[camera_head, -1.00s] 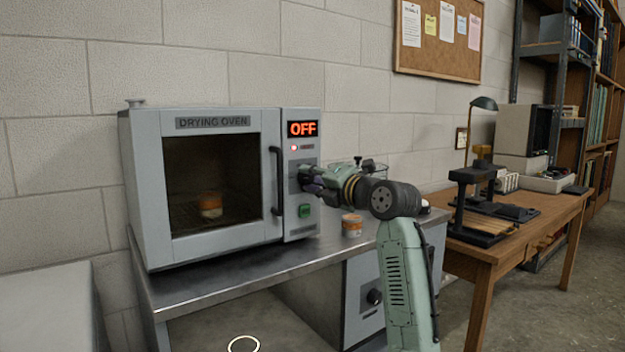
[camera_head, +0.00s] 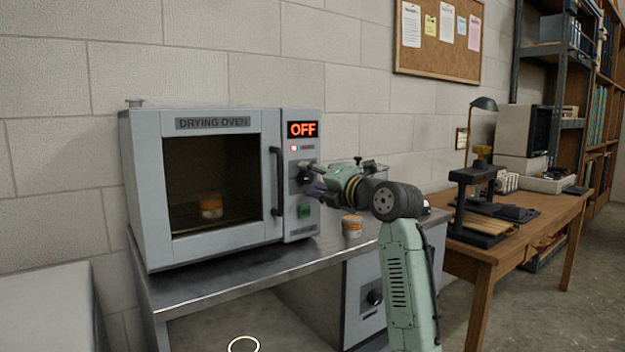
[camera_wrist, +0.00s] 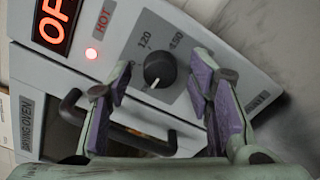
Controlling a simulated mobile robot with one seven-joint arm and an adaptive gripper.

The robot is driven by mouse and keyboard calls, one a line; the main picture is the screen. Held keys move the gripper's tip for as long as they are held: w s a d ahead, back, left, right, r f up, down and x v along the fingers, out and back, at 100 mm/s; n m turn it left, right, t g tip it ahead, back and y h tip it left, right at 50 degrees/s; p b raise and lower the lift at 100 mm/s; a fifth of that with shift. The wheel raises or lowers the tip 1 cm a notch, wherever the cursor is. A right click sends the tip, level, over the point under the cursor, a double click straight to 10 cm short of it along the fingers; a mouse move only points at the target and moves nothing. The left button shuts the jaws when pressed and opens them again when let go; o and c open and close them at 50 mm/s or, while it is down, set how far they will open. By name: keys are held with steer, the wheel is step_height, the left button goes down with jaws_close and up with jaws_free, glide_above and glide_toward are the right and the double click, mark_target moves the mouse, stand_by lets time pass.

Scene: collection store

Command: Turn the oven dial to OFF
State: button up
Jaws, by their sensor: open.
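The drying oven (camera_head: 221,236) stands on a metal bench, its door closed. Its display (camera_head: 302,129) reads OFF in red letters, and a red light labelled HOT (camera_wrist: 92,53) glows below it. In the head view my gripper (camera_head: 314,179) is just in front of the control panel and partly hides the dial.
The oven door handle (camera_head: 277,182) projects left of the panel. A green button (camera_head: 304,211) lies below the dial. An orange and white jar (camera_head: 352,226) stands on the bench near my arm; another jar (camera_head: 211,205) is inside the oven.

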steer(key=v, duration=1.1)
steer(key=shift+s+d, duration=0.2)
steer(key=shift+s, duration=0.05)
